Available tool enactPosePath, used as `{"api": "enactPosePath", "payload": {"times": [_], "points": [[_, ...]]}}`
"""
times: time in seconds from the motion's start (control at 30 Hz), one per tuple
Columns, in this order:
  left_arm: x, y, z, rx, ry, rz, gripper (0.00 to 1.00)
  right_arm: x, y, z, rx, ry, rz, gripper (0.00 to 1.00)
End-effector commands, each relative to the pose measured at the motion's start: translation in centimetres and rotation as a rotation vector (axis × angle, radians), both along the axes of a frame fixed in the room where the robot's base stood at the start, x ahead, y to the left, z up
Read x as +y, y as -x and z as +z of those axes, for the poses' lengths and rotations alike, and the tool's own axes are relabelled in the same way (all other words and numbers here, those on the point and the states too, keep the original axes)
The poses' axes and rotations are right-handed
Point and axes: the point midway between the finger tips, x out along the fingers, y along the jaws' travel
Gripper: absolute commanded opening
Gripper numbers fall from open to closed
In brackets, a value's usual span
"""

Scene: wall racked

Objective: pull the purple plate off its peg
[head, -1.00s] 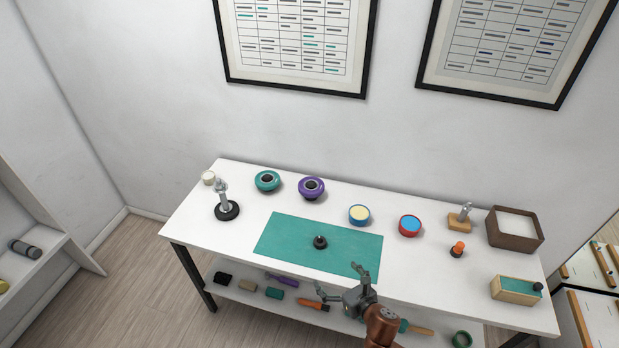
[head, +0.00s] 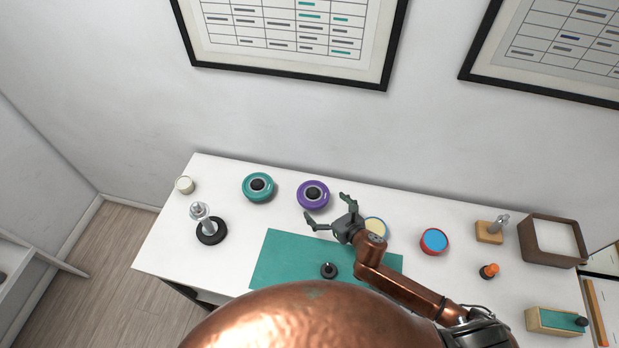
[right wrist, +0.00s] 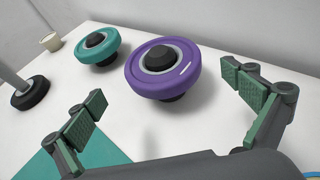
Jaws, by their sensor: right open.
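The purple plate (head: 313,195) is a round ring with a grey inner band, seated on a dark peg whose black top shows through its middle. It stands near the back of the white table. It also shows large in the right wrist view (right wrist: 162,68), between the open fingers and beyond them. My right gripper (head: 329,209) is open and empty, just in front and to the right of the plate, apart from it. In the right wrist view the fingers (right wrist: 167,101) are spread wider than the plate. My left gripper is not in view.
A teal plate (head: 258,187) on a similar peg stands just left of the purple one. A metal post on a black base (head: 211,231) and a white cup (head: 184,185) are farther left. A yellow-topped tin (head: 376,226) is close beside my right wrist.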

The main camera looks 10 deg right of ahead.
Motion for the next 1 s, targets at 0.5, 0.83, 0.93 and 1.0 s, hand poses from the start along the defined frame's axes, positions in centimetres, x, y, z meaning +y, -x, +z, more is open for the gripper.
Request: {"api": "enactPosePath", "payload": {"times": [0.5,0.83,0.93,1.0], "points": [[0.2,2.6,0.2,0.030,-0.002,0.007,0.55,1.8,-4.5,-1.8,0.001,-0.003,-0.002,1.00],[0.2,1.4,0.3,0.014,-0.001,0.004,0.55,2.7,-6.7,-3.0,0.001,0.000,0.000,1.00],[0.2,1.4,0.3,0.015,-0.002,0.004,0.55,2.7,-6.7,-3.0,0.001,0.000,0.000,1.00],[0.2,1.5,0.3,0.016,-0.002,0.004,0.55,2.7,-6.7,-3.0,0.001,0.000,0.000,0.99]]}}
